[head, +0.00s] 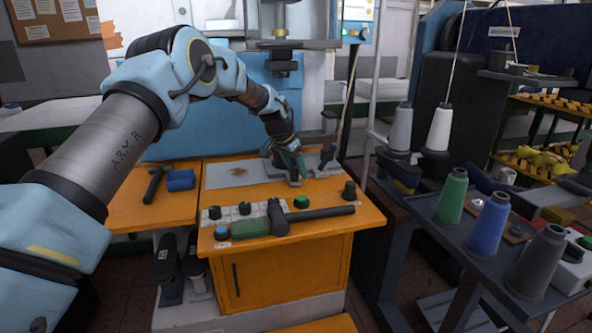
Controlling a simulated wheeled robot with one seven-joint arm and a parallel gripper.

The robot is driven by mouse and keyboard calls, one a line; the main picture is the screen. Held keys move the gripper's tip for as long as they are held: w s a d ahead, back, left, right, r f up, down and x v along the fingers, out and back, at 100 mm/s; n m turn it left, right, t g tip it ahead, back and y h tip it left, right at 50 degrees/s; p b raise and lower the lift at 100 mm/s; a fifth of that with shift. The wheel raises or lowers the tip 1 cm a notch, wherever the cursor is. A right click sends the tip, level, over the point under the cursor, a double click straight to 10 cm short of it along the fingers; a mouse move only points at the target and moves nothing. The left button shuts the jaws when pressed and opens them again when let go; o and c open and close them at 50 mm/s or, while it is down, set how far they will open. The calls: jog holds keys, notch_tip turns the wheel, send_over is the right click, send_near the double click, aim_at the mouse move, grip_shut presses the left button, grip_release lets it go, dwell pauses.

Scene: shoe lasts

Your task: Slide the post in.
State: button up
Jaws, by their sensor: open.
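My arm reaches in from the left, and my gripper (298,174) points down over the back right part of the orange workbench (330,217). It is open, close to a grey metal fixture (328,160) at the back of the bench. The gripper hides part of what is there. I cannot tell whether its fingers touch anything. A post cannot be picked out with certainty.
A black-headed hammer (318,213) lies across the bench front, near a green button (301,201) and dark knobs (245,208). A blue block (181,180) and another hammer (154,184) lie left. Thread cones (488,222) stand on a dark table at right. A grey plate (228,174) lies mid-bench.

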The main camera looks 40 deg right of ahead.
jog(key=b+v, duration=0.3)
jog(key=v, duration=0.7)
jog(key=shift+r, duration=0.4)
jog(key=shift+a, duration=0.15)
jog(key=w+a+f+n+t+y, duration=0.15)
jog(key=a+n, duration=0.25)
jog(key=a, duration=1.1)
jog(key=w+a+n+y, duration=0.1)
jog(key=w+a+n, duration=0.2)
jog(key=a, duration=1.3)
jog(key=s+a+f+n, duration=0.1)
jog(key=s+a+n, duration=0.2)
jog(key=s+a, duration=0.2)
jog(key=s+a+f+n+y, duration=0.1)
jog(key=s+a+n, duration=0.2)
jog(key=a, duration=0.9)
jog(key=s+a+f+n+y, duration=0.1)
jog(key=s+a+f+n, duration=0.1)
jog(key=s+a, duration=0.6)
jog(key=shift+a+n, duration=0.4)
jog(key=shift+a, duration=0.25)
